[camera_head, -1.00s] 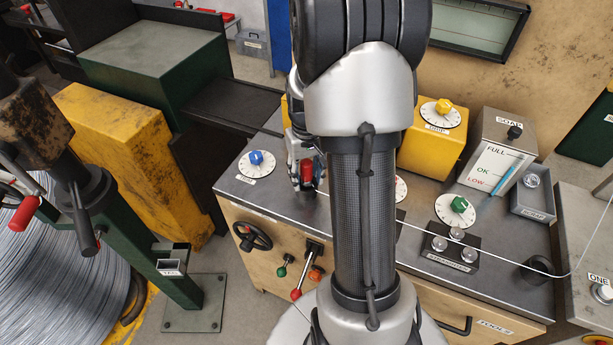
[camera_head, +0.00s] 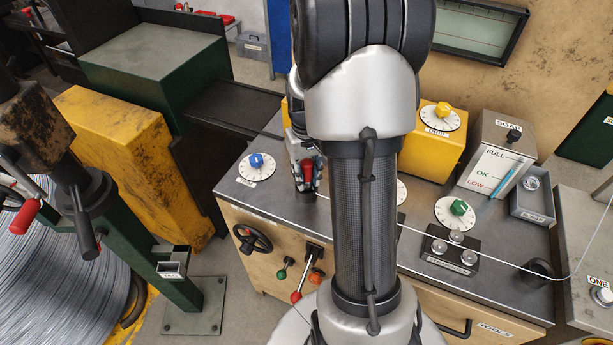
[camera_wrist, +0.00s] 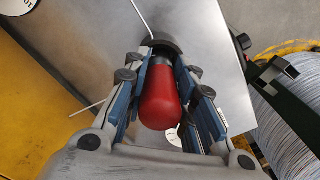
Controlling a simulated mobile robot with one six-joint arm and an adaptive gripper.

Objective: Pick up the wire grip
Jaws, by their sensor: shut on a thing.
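The wire grip has a red rounded handle (camera_wrist: 160,98) and a dark metal head, seen between the fingers in the wrist view. The red handle also shows in the head view (camera_head: 308,174). My gripper (camera_wrist: 166,92) is shut on the wire grip, with blue-padded fingers on both sides of the handle. In the head view my gripper (camera_head: 305,178) is over the left end of the grey bench top (camera_head: 262,196). A thin pale wire (camera_wrist: 142,18) runs to the grip's dark head. Whether the grip touches the bench is hard to tell.
A blue dial (camera_head: 256,161) is just left of the gripper. The wire (camera_head: 430,236) crosses the bench to the right, past a roller block (camera_head: 450,250). A yellow box (camera_head: 436,145) with a dial stands behind my arm. A lever (camera_head: 303,279) stands below the front edge.

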